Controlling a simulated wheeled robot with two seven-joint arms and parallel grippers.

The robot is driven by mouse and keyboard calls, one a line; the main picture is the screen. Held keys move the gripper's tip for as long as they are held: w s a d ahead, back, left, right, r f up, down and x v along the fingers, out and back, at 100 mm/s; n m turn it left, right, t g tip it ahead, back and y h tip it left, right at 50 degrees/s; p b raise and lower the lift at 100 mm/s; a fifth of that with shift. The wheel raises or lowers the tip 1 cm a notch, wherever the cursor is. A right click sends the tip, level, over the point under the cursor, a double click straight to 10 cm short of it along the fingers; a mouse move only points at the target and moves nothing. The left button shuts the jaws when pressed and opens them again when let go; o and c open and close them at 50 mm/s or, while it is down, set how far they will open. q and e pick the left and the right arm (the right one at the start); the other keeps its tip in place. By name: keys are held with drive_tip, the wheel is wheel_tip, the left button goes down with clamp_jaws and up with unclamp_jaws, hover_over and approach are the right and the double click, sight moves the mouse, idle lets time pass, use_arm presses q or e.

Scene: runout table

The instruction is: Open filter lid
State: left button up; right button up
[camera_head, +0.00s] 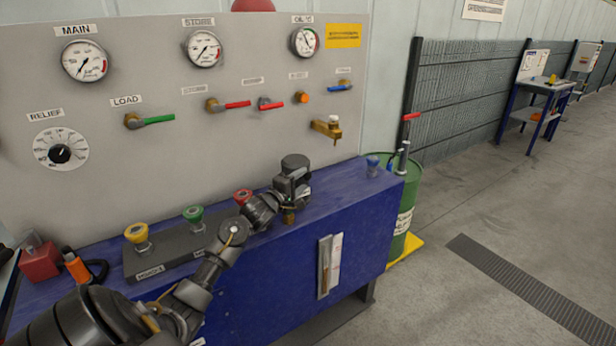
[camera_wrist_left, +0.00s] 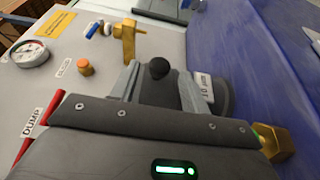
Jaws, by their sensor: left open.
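The filter is a dark grey round housing (camera_wrist_left: 224,96) with a small white label, partly hidden behind my gripper in the left wrist view. A black ball knob (camera_wrist_left: 159,68) shows between the fingers; I cannot tell whether it belongs to the lid. In the head view a dark cylinder top (camera_head: 295,160) stands just beyond my left gripper (camera_head: 293,182) at the back of the blue bench. My left gripper is open, with its two grey fingers apart around the knob's place in the wrist picture. Contact cannot be told. My right gripper is not in view.
The grey panel carries gauges, a brass tap (camera_head: 327,128) and a red-handled valve (camera_head: 270,104) close by. Yellow, green and red buttons (camera_head: 243,196) sit on a box under my arm. A brass fitting (camera_wrist_left: 274,142) is beside the gripper. A green drum (camera_head: 404,205) stands right.

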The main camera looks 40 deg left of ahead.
sight(305, 178)
use_arm(q)
drive_tip(key=shift+w+a, duration=0.15)
drive_tip(key=shift+w, duration=0.85)
drive_tip(key=shift+w+a, duration=0.1)
drive_tip(key=shift+w, duration=0.9)
drive_tip(key=shift+c, duration=0.4)
clamp_jaws()
